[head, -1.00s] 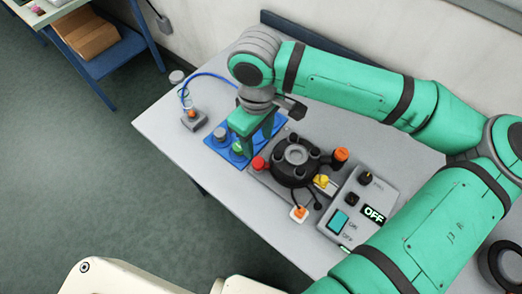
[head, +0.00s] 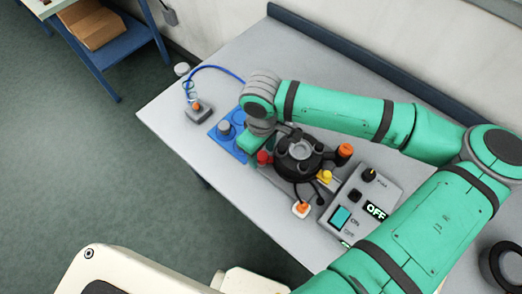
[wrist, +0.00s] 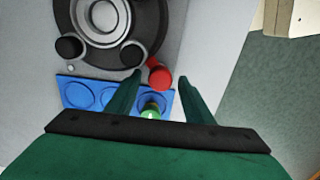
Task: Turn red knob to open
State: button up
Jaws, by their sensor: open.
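The red knob (head: 264,157) sits at the left side of a black round valve body (head: 300,154) on the table. In the wrist view the red knob (wrist: 160,76) lies between the tips of my two green fingers, with a gap to each side. My gripper (wrist: 160,79) is open and empty. In the head view my gripper (head: 258,145) points down beside the knob, and its fingers are partly hidden by the wrist. I cannot tell how far its tips are above the knob.
A control box (head: 358,205) reading OFF stands at right. Orange (head: 344,150) and yellow (head: 325,176) knobs stand close by.

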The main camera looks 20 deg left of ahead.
jog(key=c, duration=1)
jog(key=shift+c, duration=0.2)
jog(key=n, duration=0.3)
jog(key=shift+s+a, duration=0.1)
jog(key=n, duration=0.3)
jog(key=shift+n, duration=0.3)
jog(key=n, duration=0.3)
jog(key=shift+n, duration=2.1)
